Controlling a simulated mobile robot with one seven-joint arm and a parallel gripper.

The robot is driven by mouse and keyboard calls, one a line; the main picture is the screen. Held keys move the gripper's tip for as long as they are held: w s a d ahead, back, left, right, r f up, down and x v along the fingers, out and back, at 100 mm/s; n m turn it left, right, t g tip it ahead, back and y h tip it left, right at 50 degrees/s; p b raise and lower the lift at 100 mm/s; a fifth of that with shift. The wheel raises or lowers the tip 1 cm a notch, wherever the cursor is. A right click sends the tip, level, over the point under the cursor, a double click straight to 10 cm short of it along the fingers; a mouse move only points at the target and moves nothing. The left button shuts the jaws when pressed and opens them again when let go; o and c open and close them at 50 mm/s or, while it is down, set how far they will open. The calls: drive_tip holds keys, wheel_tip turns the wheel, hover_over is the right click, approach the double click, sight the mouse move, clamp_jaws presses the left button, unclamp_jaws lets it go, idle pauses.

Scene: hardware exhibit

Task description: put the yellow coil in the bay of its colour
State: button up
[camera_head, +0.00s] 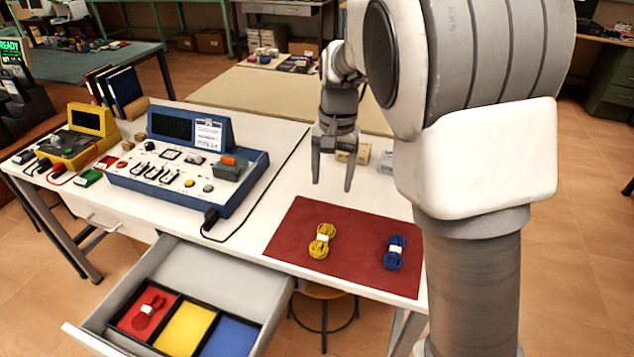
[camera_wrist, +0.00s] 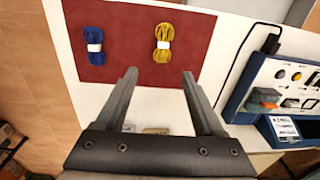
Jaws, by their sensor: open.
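The yellow coil (camera_head: 322,241), with a white band round its middle, lies on the dark red mat (camera_head: 290,225) on the table. It also shows in the wrist view (camera_wrist: 163,43). The open drawer below has red, yellow and blue bays; the yellow bay (camera_head: 187,328) is the middle one and is empty. A red coil (camera_head: 149,309) lies in the red bay (camera_head: 127,321). The blue bay (camera_head: 231,338) looks empty. My gripper (camera_head: 331,184) is open and empty above the table, behind the mat, apart from the yellow coil. It also shows in the wrist view (camera_wrist: 158,72).
A blue coil (camera_head: 395,252) lies on the mat to the right of the yellow one. A blue instrument panel (camera_head: 185,165) stands left of the mat, its black cable (camera_head: 262,187) running across the table. Small boxes (camera_head: 352,153) stand behind my gripper. A stool (camera_head: 324,293) is under the table.

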wheel_tip(320, 180, down, 2)
drive_tip(key=w+a, duration=0.1)
drive_tip(key=w, duration=0.1)
drive_tip(key=b, duration=0.1)
hover_over(323, 237)
drive_tip(key=f, duration=1.2)
drive_tip(key=shift+w+f, duration=0.15)
drive_tip(key=shift+w, duration=0.05)
drive_tip(key=shift+s+f+b, duration=0.2)
drive_tip(key=shift+f+b, duration=0.45)
drive_tip(key=shift+f, duration=2)
clamp_jaws()
